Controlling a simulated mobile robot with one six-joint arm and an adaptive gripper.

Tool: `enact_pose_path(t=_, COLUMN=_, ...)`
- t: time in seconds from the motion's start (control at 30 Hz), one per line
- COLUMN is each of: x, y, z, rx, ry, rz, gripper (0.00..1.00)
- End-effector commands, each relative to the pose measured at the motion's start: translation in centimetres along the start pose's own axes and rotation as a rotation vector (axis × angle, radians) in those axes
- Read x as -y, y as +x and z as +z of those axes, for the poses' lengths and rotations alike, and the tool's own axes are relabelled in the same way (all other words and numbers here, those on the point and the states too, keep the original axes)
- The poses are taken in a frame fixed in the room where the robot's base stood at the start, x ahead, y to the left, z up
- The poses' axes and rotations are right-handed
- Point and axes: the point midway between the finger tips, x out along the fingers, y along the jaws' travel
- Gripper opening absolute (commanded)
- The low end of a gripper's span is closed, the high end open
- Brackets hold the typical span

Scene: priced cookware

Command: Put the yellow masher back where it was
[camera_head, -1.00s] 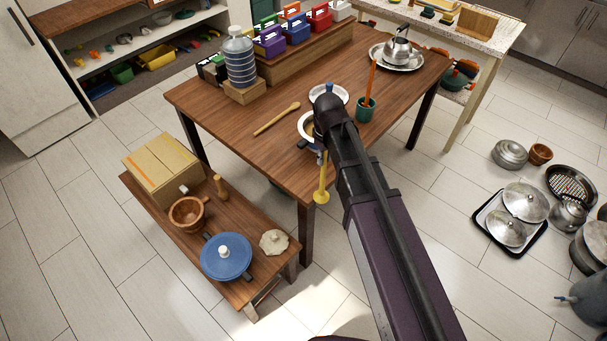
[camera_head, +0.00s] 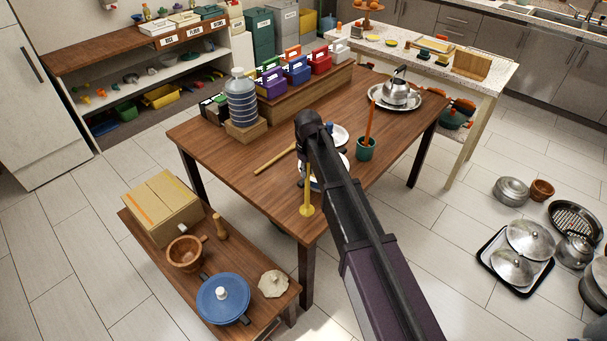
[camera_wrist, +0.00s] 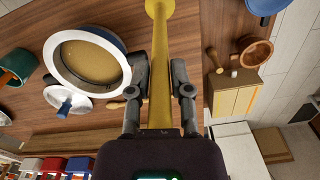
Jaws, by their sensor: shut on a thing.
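The yellow masher (camera_head: 307,196) is in my gripper, its head end toward the near corner of the wooden table. In the wrist view its yellow handle (camera_wrist: 161,50) runs between the two fingers of my gripper (camera_wrist: 160,88), which are shut on it. A pot with a white rim (camera_wrist: 58,72) and blue outside is beside the masher in the wrist view. In the head view my arm hides most of the pot and my gripper's fingers. I cannot tell how high the masher is above the table.
A low bench (camera_head: 262,313) with cookware is at the near left.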

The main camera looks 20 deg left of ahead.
Motion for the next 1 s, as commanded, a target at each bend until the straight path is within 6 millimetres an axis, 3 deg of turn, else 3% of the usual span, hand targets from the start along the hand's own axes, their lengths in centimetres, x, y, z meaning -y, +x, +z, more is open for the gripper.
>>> enact_pose_path(t=0.1, x=-0.4, y=0.1, z=-1.3, rx=0.000, ry=0.000, rz=0.000, gripper=0.00)
enact_pose_path(t=0.57, x=-0.5, y=0.2, z=-1.6, rx=0.000, ry=0.001, rz=0.000, gripper=0.00)
enact_pose_path(t=0.73, x=-0.9, y=0.3, z=-2.9, rx=0.000, ry=0.001, rz=0.000, gripper=0.00)
enact_pose_path(t=1.0, x=-0.9, y=2.8, z=-2.7, rx=0.000, ry=0.002, rz=0.000, gripper=0.00)
